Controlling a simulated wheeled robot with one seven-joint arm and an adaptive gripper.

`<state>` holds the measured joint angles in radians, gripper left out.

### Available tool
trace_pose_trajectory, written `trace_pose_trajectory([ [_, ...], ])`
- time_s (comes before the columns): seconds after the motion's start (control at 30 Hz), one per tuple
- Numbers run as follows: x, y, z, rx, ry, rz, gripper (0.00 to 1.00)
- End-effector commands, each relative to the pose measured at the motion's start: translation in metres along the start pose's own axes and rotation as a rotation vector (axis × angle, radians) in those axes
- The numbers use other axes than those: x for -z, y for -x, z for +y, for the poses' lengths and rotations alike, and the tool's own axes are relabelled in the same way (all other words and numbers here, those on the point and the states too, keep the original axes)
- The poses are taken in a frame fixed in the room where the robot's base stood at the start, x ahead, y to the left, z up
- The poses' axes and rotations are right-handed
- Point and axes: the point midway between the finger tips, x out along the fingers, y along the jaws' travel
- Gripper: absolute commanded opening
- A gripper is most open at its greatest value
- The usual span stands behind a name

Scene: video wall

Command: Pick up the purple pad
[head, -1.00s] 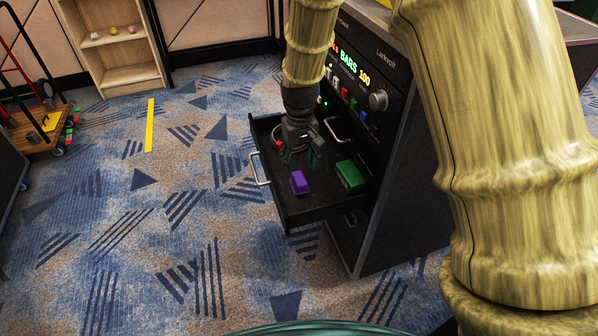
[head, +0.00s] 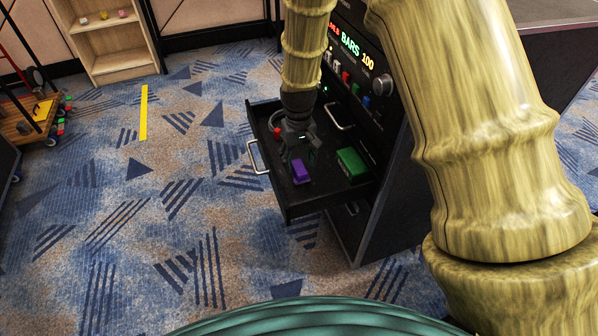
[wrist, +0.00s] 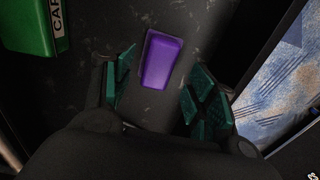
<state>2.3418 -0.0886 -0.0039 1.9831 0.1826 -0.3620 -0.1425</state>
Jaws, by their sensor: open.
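The purple pad (head: 300,172) lies on the floor of the open black drawer (head: 312,205), near its front left side. My gripper (head: 298,152) is inside the drawer space, just behind the pad in the head view. In the wrist view the purple pad (wrist: 161,60) shows ahead, roughly between the two green-padded fingers of my gripper (wrist: 158,92). The fingers are spread apart and nothing is between their grip surfaces. I cannot tell the exact height of the fingertips over the drawer floor.
A green box (head: 352,164) lies right of the pad in the drawer; it also shows in the wrist view (wrist: 30,28). A red item (head: 277,131) is at the drawer's back left. The drawer handle (head: 257,158) sticks out at left. The black console (head: 385,170) stands right.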

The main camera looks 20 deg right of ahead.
Motion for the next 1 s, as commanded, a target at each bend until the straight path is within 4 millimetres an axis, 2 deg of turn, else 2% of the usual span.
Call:
trace_pose_trajectory([
  [0.03,-0.001,-0.009,0.001,0.0,0.0,-0.002,0.57],
  [0.2,-0.001,-0.031,0.001,0.0,0.002,-0.002,0.57],
  [0.5,-0.001,-0.036,0.001,0.0,0.002,0.0,0.57],
  [0.57,-0.001,-0.036,0.001,0.0,0.002,0.0,0.48],
  [0.77,-0.001,-0.036,0.001,0.0,0.002,0.0,0.12],
  [1.0,-0.001,-0.036,0.001,0.0,0.002,0.0,0.11],
])
